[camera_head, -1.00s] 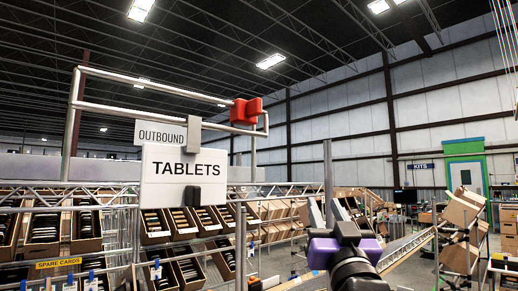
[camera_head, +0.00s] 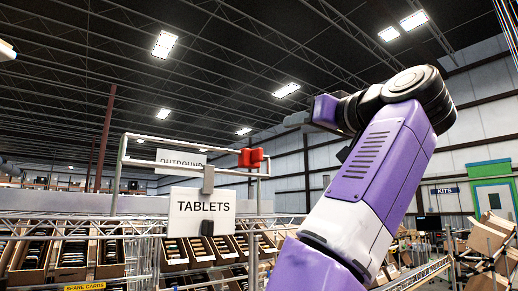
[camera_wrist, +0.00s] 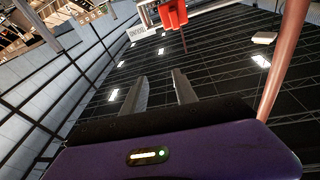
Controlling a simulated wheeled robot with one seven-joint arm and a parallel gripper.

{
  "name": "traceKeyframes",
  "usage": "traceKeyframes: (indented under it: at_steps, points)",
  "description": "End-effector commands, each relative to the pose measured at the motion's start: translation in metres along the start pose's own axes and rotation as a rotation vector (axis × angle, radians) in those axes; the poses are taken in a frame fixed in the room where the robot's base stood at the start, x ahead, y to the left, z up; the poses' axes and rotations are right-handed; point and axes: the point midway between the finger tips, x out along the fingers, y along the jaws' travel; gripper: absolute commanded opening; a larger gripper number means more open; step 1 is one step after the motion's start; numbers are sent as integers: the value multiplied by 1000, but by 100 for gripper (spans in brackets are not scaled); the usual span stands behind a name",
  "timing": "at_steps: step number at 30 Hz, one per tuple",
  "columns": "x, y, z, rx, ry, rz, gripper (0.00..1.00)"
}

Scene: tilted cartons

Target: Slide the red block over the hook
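A grey hanger (camera_head: 208,180) sits on the lower rail and bears the white TABLETS sign (camera_head: 185,213); I cannot tell for sure which part is the hook. My gripper (camera_head: 297,119) is raised, to the right of and higher in the picture than the block. In the wrist view its two fingers (camera_wrist: 158,86) stand apart with nothing between them.
The metal rail frame (camera_head: 122,170) surrounds the OUTBOUND sign (camera_head: 181,159). Racks of open cartons (camera_head: 30,258) stand below. A reddish pole (camera_wrist: 286,60) runs along the right of the wrist view. The air between my gripper and the block looks clear.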

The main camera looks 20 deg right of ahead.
Motion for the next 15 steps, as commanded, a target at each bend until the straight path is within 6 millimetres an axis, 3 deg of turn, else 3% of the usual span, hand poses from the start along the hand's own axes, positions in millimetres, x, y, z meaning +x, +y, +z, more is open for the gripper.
traceKeyframes:
  at_steps: [1, 6, 11, 15]
  points:
    - [5, -6, 18, -14, -57, -30, 35]
    - [5, -23, 46, -69, -172, -103, 35]
    - [8, -28, 54, -99, -201, -126, 35]
    - [26, -31, 55, -99, -201, -127, 35]
